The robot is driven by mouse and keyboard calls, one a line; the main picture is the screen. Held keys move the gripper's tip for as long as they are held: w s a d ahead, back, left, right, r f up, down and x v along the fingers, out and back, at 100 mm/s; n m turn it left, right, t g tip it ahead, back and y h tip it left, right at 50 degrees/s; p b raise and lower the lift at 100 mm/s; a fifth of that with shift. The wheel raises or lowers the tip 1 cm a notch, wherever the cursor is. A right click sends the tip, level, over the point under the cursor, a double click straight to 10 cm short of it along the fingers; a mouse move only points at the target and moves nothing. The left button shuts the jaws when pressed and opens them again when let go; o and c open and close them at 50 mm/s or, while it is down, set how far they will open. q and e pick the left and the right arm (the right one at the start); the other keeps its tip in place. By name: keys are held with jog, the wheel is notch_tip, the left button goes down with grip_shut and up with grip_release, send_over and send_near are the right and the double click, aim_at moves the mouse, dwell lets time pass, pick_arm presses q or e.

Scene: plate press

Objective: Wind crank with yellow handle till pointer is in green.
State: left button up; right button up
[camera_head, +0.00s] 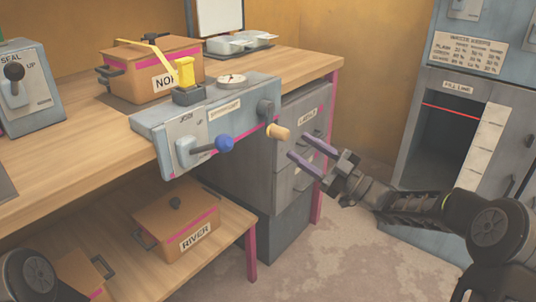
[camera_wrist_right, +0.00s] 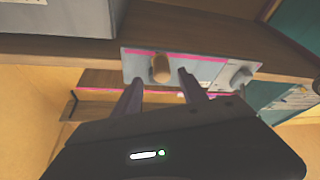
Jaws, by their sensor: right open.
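The crank is on the right end of the grey press box (camera_head: 215,112), with a dark hub (camera_head: 265,108) and a pale yellow-tan handle (camera_head: 278,131) sticking out low. A round white gauge (camera_head: 231,80) sits on top of the box; its pointer and any green zone are too small to read. My right gripper (camera_head: 297,146) is open and empty, just right of and slightly below the handle, pointing at it. In the right wrist view the handle (camera_wrist_right: 160,68) appears between the fingertips, apparently beyond them. My left gripper is not in view.
A blue-knobbed lever (camera_head: 224,143) is on the box's front. A yellow block (camera_head: 184,72) with a bar stands on top. A lidded brown box (camera_head: 155,75) is behind on the bench. Grey drawers (camera_head: 298,150) stand behind my right gripper. Floor is clear between bench and cabinet (camera_head: 470,85).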

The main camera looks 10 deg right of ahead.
aim_at(287, 139)
jog(key=shift+s+r+n+y, duration=0.15)
jog(key=shift+n+y, duration=0.15)
jog(key=shift+y, duration=0.1)
jog(key=b+x, duration=0.1)
jog(key=x, duration=0.6)
jog(key=shift+a+f+b, duration=0.1)
jog(key=shift+f+b, duration=0.15)
jog(key=shift+b, duration=0.1)
jog(key=shift+w+a+r, duration=0.25)
jog(key=shift+w, duration=0.05)
jog(key=shift+c, duration=0.3)
grip_shut()
jog(key=shift+s+a, duration=0.1)
jog(key=shift+a, duration=0.05)
dwell(0.4)
